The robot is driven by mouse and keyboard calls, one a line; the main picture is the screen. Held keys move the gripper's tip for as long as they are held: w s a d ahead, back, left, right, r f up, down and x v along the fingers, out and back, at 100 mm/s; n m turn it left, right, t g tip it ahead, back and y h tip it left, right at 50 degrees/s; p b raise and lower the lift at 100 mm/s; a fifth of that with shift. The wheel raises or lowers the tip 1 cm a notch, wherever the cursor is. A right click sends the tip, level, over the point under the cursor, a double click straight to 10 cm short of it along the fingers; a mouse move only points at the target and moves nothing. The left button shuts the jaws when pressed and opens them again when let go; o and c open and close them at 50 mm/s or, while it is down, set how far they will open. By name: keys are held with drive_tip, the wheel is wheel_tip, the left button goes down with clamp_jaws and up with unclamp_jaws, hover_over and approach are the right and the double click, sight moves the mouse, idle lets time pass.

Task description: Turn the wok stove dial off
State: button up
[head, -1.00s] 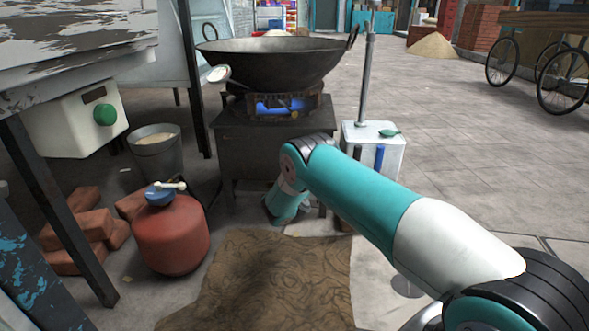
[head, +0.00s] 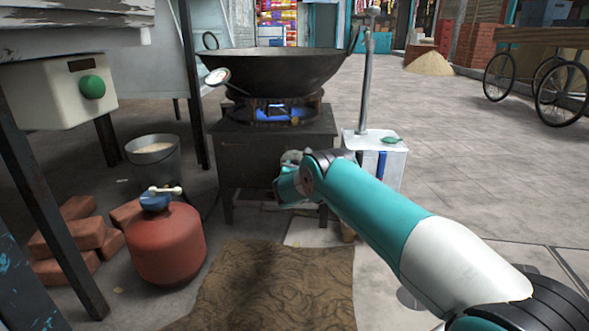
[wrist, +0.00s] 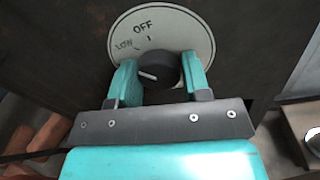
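The wok stove (head: 255,155) is a dark metal stand with a blue flame lit under the wok (head: 285,70). In the wrist view, its black dial (wrist: 159,69) sits on a round pale plate (wrist: 180,28) marked OFF at the top and LOW at the upper left. The dial's white pointer line points left, away from OFF. My gripper (wrist: 159,76) has one teal finger on each side of the dial, close against it, and appears shut on it. In the head view my wrist is at the stove's front, and the dial is hidden.
A red gas cylinder (head: 167,243) and bricks (head: 75,235) are at the lower left. A metal bucket (head: 153,160) stands left of the stove, a white box (head: 392,162) right of it. A brown mat (head: 275,290) lies in front.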

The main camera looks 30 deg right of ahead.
drive_tip(key=shift+c, duration=1.2)
drive_tip(key=shift+m, duration=0.3)
drive_tip(key=shift+f+m, duration=0.1)
drive_tip(key=shift+m, duration=3.6)
drive_tip(key=shift+h, duration=0.3)
drive_tip(key=o, duration=0.9)
drive_tip(key=shift+o, duration=0.2)
drive_tip(key=shift+a, duration=0.1)
